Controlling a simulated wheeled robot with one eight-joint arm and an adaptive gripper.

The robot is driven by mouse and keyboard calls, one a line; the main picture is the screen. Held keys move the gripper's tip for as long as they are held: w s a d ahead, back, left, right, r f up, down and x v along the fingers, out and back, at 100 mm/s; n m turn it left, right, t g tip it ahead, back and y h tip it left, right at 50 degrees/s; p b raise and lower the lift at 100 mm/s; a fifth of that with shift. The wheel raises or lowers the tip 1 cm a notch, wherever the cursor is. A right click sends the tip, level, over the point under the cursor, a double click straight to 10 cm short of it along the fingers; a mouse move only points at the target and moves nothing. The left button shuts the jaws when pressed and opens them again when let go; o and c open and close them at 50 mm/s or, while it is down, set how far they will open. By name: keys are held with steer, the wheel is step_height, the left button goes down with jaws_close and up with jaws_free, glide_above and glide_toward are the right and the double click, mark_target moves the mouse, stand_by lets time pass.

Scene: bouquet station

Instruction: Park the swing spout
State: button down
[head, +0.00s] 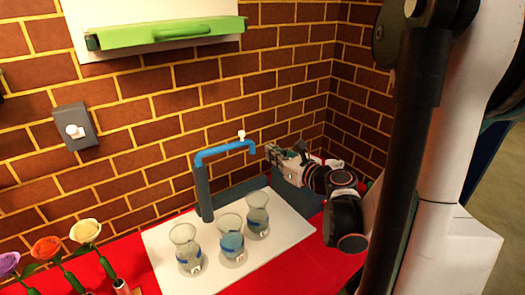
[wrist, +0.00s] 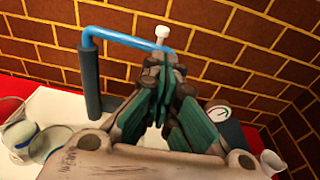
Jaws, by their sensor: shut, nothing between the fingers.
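The swing spout (head: 225,147) is a blue pipe on a dark grey upright post (head: 203,192). Its arm points right, and its tip bends down. A white knob (head: 241,135) stands up near the tip. In the wrist view the spout (wrist: 125,38) crosses the upper left, with its knob (wrist: 161,33) above my fingertips. My gripper (head: 268,150) is shut and empty, just right of the spout's tip in the head view. In the wrist view my gripper's fingers (wrist: 163,62) cover the spout's end, so I cannot tell whether they touch it.
Three glass vases with bluish contents, one of them a middle vase (head: 231,238), stand on a white board (head: 165,237) below the spout. A round gauge (wrist: 218,112) is right of my fingers. Flowers (head: 85,231) stand at the left. A brick wall is close behind.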

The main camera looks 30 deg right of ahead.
steer(key=b, duration=0.3)
glide_toward(249, 141)
steer(key=w+a, duration=0.1)
steer(key=w, duration=0.3)
steer(key=w+a+r, duration=0.1)
steer(key=w, duration=0.1)
steer(key=shift+a, duration=0.35)
steer(key=shift+w, duration=0.25)
steer(key=shift+w, duration=0.1)
steer(key=shift+w+d, duration=0.2)
steer(key=shift+w, duration=0.4)
